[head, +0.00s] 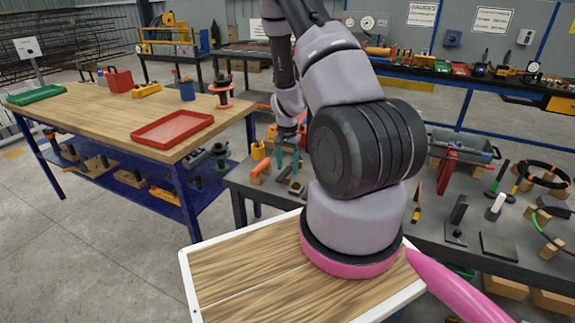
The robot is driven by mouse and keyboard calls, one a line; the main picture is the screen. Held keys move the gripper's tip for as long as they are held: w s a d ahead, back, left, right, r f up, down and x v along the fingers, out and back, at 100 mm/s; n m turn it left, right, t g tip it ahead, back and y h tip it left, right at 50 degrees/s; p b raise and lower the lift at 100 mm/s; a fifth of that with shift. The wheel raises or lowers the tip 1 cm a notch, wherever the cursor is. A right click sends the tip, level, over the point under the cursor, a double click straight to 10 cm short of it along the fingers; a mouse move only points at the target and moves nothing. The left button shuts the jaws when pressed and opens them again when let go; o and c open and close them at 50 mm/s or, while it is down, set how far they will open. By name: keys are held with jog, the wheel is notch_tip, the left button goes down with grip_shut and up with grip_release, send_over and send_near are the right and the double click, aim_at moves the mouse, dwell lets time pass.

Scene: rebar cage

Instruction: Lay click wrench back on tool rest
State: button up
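My arm reaches up and then down over the left end of the dark grey bench (390,220). My gripper (288,148) is at its lower end, small and dark, above the small tools at that end. Its fingers are too small to show whether they are open or shut. Below it are an orange-handled piece (260,172) and small upright teal and dark pieces (296,187). I cannot tell which of these is the click wrench or the tool rest. My arm hides part of the bench.
A wooden table (110,118) at left carries a red tray (172,128), a green tray (36,95) and a blue cup (187,90). Open floor lies at front left.

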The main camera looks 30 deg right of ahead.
jog(key=shift+r, duration=0.1)
notch_tip(320, 180, up, 11)
notch_tip(320, 180, up, 13)
jog(key=n+t+y, duration=0.1)
jog(key=t, duration=0.1)
send_over(288, 169)
jog(key=a, duration=0.5)
jog(key=s+a+r+n+t, duration=0.2)
jog(key=s+a+r, duration=0.2)
jog(key=s+r, duration=0.6)
jog(key=s+a+r+n+t+y, duration=0.1)
jog(key=s+a+r+n+t, duration=0.2)
jog(key=s+r, duration=0.7)
notch_tip(288, 169, up, 2)
jog(key=a, duration=0.2)
jog(key=shift+s+a, duration=0.25)
jog(key=shift+a, duration=0.05)
jog(key=shift+r, duration=0.1)
